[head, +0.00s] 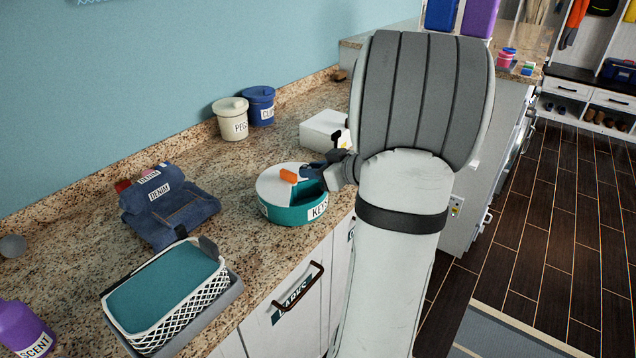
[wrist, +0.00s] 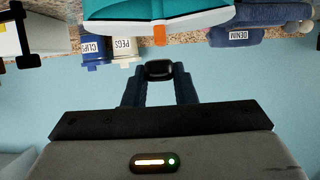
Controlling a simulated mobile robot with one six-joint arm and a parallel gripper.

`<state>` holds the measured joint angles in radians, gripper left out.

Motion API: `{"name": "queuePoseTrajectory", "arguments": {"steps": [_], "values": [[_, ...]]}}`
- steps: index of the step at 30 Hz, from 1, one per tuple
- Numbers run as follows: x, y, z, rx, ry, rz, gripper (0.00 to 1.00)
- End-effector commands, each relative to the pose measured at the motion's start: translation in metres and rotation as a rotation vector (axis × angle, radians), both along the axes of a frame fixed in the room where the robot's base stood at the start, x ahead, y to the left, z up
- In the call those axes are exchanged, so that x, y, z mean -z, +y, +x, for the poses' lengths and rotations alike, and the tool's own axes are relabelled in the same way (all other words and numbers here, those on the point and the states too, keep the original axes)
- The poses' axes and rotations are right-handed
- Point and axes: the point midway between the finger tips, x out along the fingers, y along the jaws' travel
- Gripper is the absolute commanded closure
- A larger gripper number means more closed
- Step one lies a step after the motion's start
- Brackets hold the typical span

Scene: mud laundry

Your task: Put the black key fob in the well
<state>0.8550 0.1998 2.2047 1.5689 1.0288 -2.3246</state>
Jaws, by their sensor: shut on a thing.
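My gripper (head: 322,168) is shut on the black key fob (wrist: 158,70), which sits between the fingertips in the wrist view. In the head view the fob is too small and dark to tell from the fingers. The round teal KEYS container (head: 292,214) stands on the counter, with a white lid (head: 272,186) over part of its top and an orange tab (head: 288,175) on it. Its open well (head: 309,190) shows on the right side, by my fingers. My gripper is at the container's right side, seemingly just above its rim. The teal container also shows at the top of the wrist view (wrist: 190,16).
A white box (head: 322,130) stands behind the container, with cream PEGS (head: 230,122) and blue CLIPS (head: 259,106) canisters farther back. Folded denim (head: 170,212) and a white basket (head: 165,290) with a teal top lie to the left. Bare counter lies between them.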

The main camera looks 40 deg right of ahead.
Motion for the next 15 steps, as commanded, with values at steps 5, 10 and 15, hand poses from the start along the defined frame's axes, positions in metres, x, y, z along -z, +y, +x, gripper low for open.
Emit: {"name": "queuePoseTrajectory", "arguments": {"steps": [5,10,15], "values": [[0.023,0.001,0.000,-0.001,0.003,0.004,0.97],[0.039,0.001,0.000,-0.002,0.000,0.001,0.97],[0.039,0.001,0.000,-0.003,-0.001,-0.001,0.97]]}}
